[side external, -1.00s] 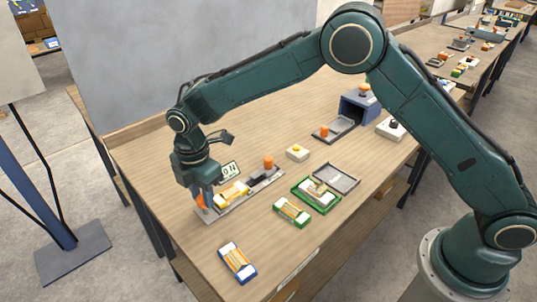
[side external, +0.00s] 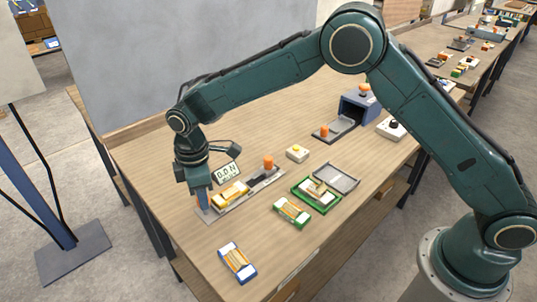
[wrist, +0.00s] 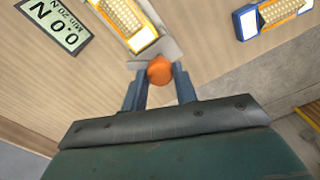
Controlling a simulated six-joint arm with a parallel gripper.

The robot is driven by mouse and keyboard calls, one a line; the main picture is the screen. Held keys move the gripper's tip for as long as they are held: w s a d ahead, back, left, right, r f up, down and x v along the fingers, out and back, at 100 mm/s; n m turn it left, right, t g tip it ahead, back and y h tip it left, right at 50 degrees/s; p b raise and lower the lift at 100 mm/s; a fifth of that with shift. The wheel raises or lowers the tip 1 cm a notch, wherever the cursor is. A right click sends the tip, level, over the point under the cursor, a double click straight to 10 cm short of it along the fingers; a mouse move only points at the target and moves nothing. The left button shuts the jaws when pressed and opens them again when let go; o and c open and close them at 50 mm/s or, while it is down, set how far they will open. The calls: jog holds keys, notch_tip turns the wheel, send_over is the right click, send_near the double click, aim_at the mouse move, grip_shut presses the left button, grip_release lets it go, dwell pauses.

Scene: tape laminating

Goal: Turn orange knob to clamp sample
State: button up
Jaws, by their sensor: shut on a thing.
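My gripper (side external: 203,201) points down at the left end of the grey test fixture (side external: 216,213). In the wrist view its two blue-grey fingers (wrist: 160,78) are shut on the sides of an orange knob (wrist: 159,69). In the side view the fingers hide this knob. The yellow and white sample (side external: 231,192) lies on the fixture beside the knob; it also shows in the wrist view (wrist: 124,17). A force display (wrist: 55,25) reads 0.0 N, with "Min 20 N" below. A second orange knob (side external: 268,162) stands at the fixture's far end.
A green-edged sample (side external: 292,212) and a blue-edged sample (side external: 237,262) lie toward the table's front. A green tray (side external: 316,195), a yellow button box (side external: 297,153) and a blue machine (side external: 360,107) are further right. The tabletop left of the blue-edged sample is clear.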

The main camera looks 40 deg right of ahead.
jog(key=m, duration=0.5)
jog(key=shift+m, duration=0.3)
jog(key=m, duration=0.5)
jog(key=shift+r+m, duration=0.1)
jog(key=shift+m, duration=0.2)
jog(key=o, duration=1)
jog(key=shift+c, duration=0.2)
jog(key=shift+r, duration=0.1)
notch_tip(320, 180, up, 14)
jog(key=shift+f, duration=0.25)
jog(key=shift+d+r, duration=0.1)
